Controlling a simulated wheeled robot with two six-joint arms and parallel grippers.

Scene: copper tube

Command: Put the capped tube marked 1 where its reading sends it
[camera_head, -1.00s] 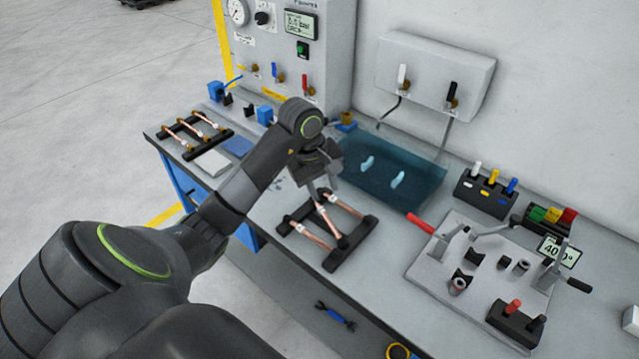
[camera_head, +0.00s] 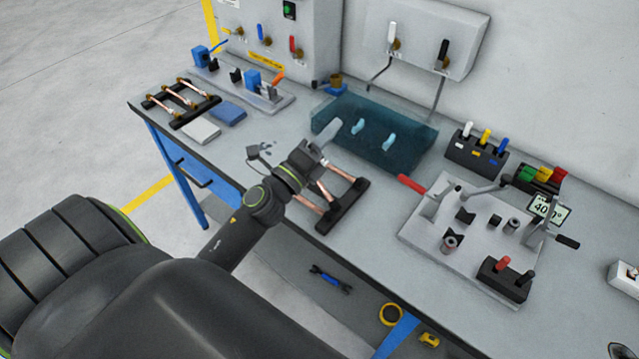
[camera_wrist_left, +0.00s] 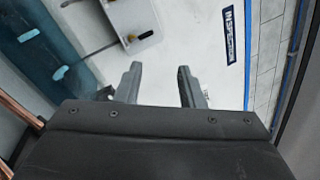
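Copper tubes (camera_head: 341,171) with white fittings lie across a black rack (camera_head: 352,205) in the middle of the bench. My left arm hides part of this rack, and no number can be read on any tube. My left gripper (camera_head: 328,142) is above the rack's back left side, near the teal tray. In the left wrist view its fingers (camera_wrist_left: 160,88) stand apart with nothing between them. Copper tubes also show at that view's left edge (camera_wrist_left: 22,112). A second black rack (camera_head: 180,120) with three copper tubes stands at the far left. My right gripper is out of view.
A teal translucent tray (camera_head: 400,155) with two pale blue pieces lies behind the middle rack. A grey fixture plate (camera_head: 425,225) with a red handle is at right. A blue-clamped fixture (camera_head: 285,100) stands at back left. An "INSPECTION" label (camera_wrist_left: 231,35) shows in the wrist view.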

